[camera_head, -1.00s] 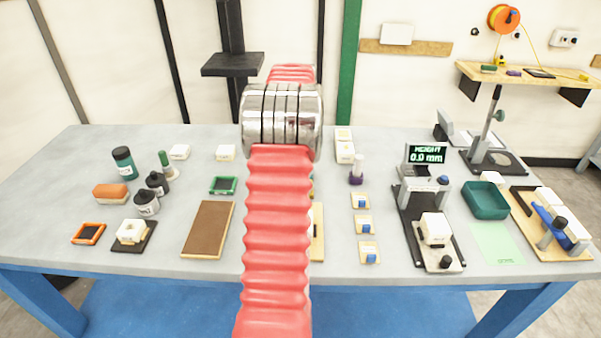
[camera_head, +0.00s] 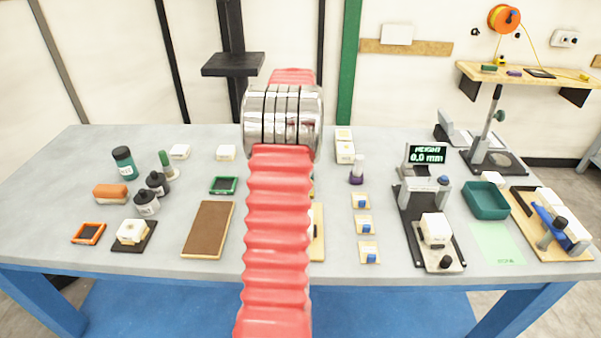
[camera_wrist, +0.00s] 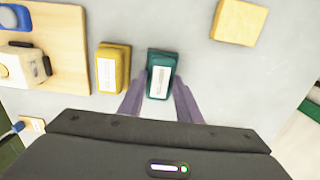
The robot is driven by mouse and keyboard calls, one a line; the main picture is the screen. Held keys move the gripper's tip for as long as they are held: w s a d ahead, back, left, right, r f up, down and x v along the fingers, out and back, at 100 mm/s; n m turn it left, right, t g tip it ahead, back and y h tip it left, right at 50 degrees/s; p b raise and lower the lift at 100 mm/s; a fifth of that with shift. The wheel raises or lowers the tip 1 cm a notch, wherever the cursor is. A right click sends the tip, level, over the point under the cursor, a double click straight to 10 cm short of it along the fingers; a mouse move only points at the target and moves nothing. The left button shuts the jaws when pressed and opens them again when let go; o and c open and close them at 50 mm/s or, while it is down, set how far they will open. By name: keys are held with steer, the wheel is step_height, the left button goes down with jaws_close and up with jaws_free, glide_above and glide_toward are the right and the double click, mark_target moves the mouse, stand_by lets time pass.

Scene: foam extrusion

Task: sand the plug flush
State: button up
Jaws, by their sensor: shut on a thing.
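In the wrist view, my gripper (camera_wrist: 160,84) is shut on a teal block (camera_wrist: 162,66) with a white label. The block lies between the two purple fingers, close to the grey table. A yellow labelled block (camera_wrist: 111,70) sits just left of it. A cream block (camera_wrist: 22,66) with a pale round spot stands on a wooden board (camera_wrist: 66,40) at the far left; I cannot tell whether that spot is the plug. In the head view, my arm hides the gripper and the teal block.
A tan block (camera_wrist: 239,21) lies at the upper right of the wrist view. In the head view, a height gauge (camera_head: 426,200) with a 0.0 mm display stands at right. A brown pad (camera_head: 208,229), bottles and a foam block (camera_head: 132,231) on a dark base are at left.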

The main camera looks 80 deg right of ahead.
steer(key=shift+c, duration=1)
steer(key=shift+r, duration=0.15)
steer(key=shift+r, duration=2.85)
steer(key=o, duration=0.5)
steer(key=c, duration=0.5)
steer(key=shift+w, duration=0.15)
